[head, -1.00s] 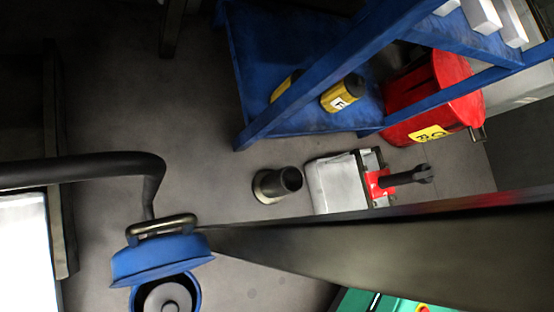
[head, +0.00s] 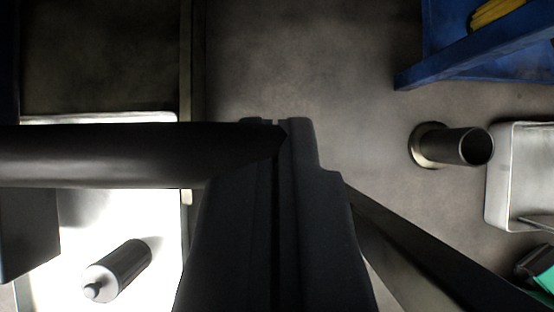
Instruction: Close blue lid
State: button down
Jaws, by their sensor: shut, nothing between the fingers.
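My gripper (head: 278,122) is in the lower middle of the head view, dark grey, its fingers pointing up the picture. It is shut and empty. The blue lid is not in view now, nor is the blue container under it; they may be out of frame or behind my gripper.
A thick black pipe (head: 110,155) crosses from the left edge and overlaps my gripper; contact cannot be told. A bright white surface with a dark cylinder (head: 118,270) lies lower left. Right are a floor pipe stub (head: 465,146), white bin (head: 505,180) and blue shelf (head: 430,80). Floor above is clear.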

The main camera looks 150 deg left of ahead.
jog(key=shift+s+a+f+b, duration=0.35)
jog(key=shift+s+f+b, duration=0.15)
jog(key=shift+f, duration=0.1)
jog(key=shift+s+a+f+b, duration=0.3)
jog(key=shift+s+f+b, duration=0.15)
jog(key=shift+f+b, duration=0.1)
